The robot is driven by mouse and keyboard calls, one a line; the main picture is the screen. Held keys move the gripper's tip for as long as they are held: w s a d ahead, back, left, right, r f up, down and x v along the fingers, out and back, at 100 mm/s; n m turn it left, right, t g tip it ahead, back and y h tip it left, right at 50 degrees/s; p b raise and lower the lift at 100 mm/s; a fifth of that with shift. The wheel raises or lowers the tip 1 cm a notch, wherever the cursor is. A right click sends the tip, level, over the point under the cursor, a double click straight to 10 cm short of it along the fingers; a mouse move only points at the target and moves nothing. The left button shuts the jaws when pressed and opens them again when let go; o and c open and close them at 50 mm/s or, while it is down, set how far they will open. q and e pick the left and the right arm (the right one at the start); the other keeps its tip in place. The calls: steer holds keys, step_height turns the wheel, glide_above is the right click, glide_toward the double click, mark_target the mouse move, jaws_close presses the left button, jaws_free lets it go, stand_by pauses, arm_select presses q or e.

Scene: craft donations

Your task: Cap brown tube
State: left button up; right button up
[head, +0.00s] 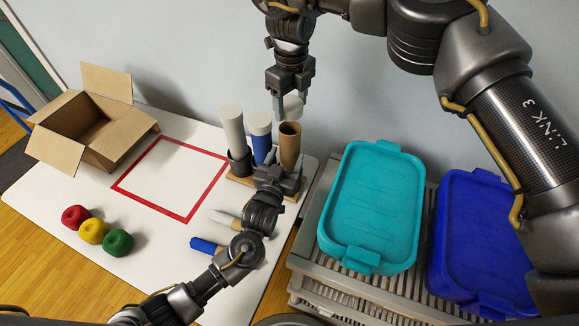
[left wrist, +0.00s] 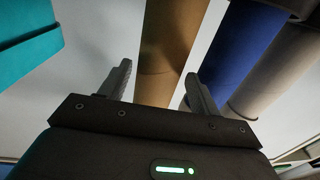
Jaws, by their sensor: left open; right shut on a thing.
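The brown tube (head: 289,145) stands upright at the right end of a tan base, its top open. My right gripper (head: 292,96) points down above it, shut on a pale cap (head: 293,106). The cap is just above the tube's mouth; I cannot tell how well it lines up. My left gripper (head: 283,168) is open low at the tube. In the left wrist view the brown tube (left wrist: 168,55) runs between the two fingers (left wrist: 161,80), which look apart from it. The tube's lower end is hidden by my left gripper in the head view.
Beside it stand a blue tube (head: 261,148) and a white tube (head: 233,133), both with pale tops. A red square outline, an open cardboard box (head: 88,128) and several coloured round things lie left. Teal (head: 372,205) and blue (head: 482,240) bins stand right.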

arm_select(q)
steer(key=x, duration=0.5)
steer(key=shift+w+d, duration=0.1)
steer(key=shift+w, duration=0.2)
steer(key=c, duration=1.1)
steer(key=shift+c, duration=0.3)
arm_select(e)
glide_above(291, 127)
steer(key=s, duration=0.3)
steer(key=shift+f, duration=2.5)
steer(key=shift+f, duration=0.9)
steer(key=shift+f, duration=0.65)
steer(key=o, duration=1)
